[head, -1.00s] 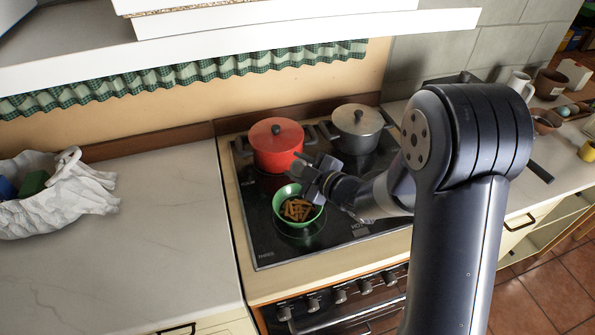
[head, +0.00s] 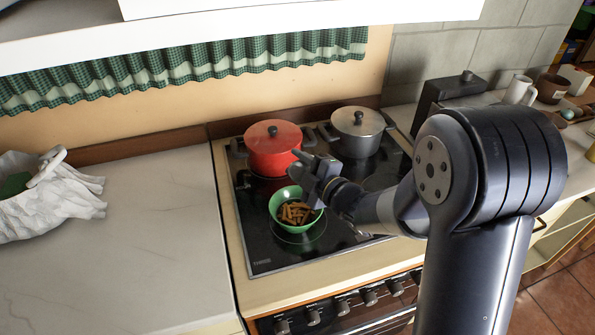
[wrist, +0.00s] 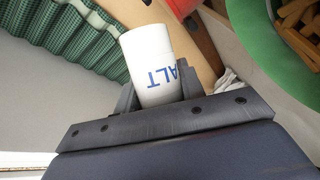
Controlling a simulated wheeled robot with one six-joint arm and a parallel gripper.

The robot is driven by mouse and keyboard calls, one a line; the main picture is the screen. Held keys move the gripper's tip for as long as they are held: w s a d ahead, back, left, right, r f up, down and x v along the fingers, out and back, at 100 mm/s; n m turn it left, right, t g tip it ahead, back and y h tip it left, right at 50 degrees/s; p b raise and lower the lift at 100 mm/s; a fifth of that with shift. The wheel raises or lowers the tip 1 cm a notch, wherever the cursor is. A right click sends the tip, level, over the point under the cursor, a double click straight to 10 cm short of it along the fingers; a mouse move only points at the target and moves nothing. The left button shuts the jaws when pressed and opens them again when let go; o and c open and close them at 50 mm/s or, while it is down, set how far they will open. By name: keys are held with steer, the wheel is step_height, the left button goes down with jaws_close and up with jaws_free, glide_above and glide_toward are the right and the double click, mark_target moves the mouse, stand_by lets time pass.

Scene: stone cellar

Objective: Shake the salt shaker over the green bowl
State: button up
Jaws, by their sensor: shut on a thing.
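The white salt shaker (wrist: 148,55) with blue letters shows in the wrist view. My gripper (wrist: 158,84) is shut on it, with one finger on each side. In the head view my gripper (head: 318,178) is just above the right rear rim of the green bowl (head: 279,213). The shaker cannot be made out there. The bowl stands on the black stove top and holds several brown stick-shaped pieces (head: 296,212). In the wrist view part of the bowl (wrist: 262,45) shows at the upper right, apart from the shaker.
A red lidded pot (head: 272,150) stands right behind the bowl, close to my gripper. A grey lidded pot (head: 357,133) is at the back right of the stove top (head: 262,252). The marble counter (head: 130,230) to the left is mostly clear, with a crumpled white bag (head: 50,205).

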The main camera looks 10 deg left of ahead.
steer(key=shift+w+f+n+t+y+b, duration=0.15)
steer(key=shift+n+t+y+b, duration=0.1)
steer(key=shift+n+b, duration=0.65)
steer(key=shift+w+f+n+t+y+b, duration=0.2)
steer(key=shift+n+b, duration=0.3)
steer(key=shift+b, duration=0.65)
steer(key=n+b, duration=0.2)
steer(key=b, duration=0.3)
steer(key=n+y+b, duration=0.1)
steer(key=n+b, duration=0.1)
steer(key=b, duration=0.4)
steer(key=n+y+b, duration=0.1)
steer(key=n+b, duration=0.1)
steer(key=b, duration=0.4)
steer(key=shift+s+f+n+y, duration=0.2)
steer(key=shift+s+n+y, duration=0.05)
steer(key=shift+n, duration=0.15)
steer(key=shift+r+n+b, duration=0.15)
steer(key=shift+n+b, duration=0.15)
steer(key=shift+b, duration=0.15)
steer(key=shift+r+p, duration=0.45)
steer(key=shift+r, duration=1.05)
step_height(320, 180, down, 3)
steer(key=b, duration=0.4)
steer(key=shift+f, duration=0.15)
steer(key=shift+r, duration=0.25)
